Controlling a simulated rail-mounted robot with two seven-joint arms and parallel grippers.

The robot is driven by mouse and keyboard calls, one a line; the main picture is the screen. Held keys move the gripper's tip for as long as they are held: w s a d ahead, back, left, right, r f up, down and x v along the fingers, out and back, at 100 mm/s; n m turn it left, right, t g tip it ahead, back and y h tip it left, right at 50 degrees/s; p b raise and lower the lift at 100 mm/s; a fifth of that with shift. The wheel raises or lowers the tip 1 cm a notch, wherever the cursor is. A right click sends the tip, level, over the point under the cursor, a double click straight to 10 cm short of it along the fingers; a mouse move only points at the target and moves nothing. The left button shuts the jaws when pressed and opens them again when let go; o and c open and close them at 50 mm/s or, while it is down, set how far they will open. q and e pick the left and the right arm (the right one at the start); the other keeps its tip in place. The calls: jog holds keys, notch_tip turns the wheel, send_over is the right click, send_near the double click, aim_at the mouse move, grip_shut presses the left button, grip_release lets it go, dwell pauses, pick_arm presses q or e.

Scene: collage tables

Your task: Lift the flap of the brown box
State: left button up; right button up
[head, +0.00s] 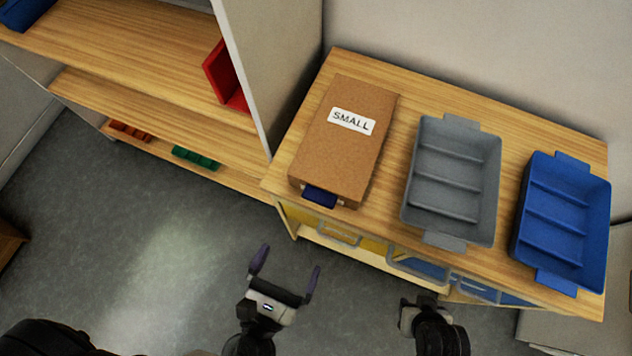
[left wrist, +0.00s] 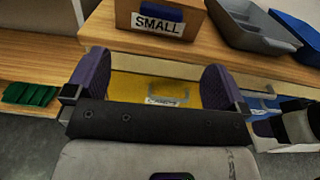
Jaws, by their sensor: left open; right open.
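The brown box (head: 340,150) lies closed on the wooden table, with a white "SMALL" label on its top and a dark blue tab (head: 320,196) at its near edge. The box front (left wrist: 150,35) also shows in the left wrist view, with another "SMALL" label below the blue tab. My left gripper (head: 288,262) is open and empty, in front of the table and short of the box, its purple fingers apart. My right gripper (head: 420,303) is in front of the table below the grey tray, apart from the box; its fingers are hard to make out.
A grey tray (head: 473,147) and a blue tray (head: 594,188) stand right of the box. Handled drawers (head: 340,234) sit under the tabletop. A shelf unit (head: 150,60) with a red holder (head: 226,75) stands left. The floor between is clear.

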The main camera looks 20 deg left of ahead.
aim_at(317, 203)
pick_arm(q)
jog(key=shift+w+d+p, duration=0.25)
jog(key=shift+w+p, duration=0.05)
jog(key=shift+w, duration=1.95)
jog(key=shift+w+d+p, duration=0.3)
jog(key=shift+w, duration=2)
jog(key=shift+w+d+p, duration=0.25)
jog(key=shift+w+p, duration=0.05)
jog(key=shift+w, duration=1.95)
jog(key=shift+c, duration=0.3)
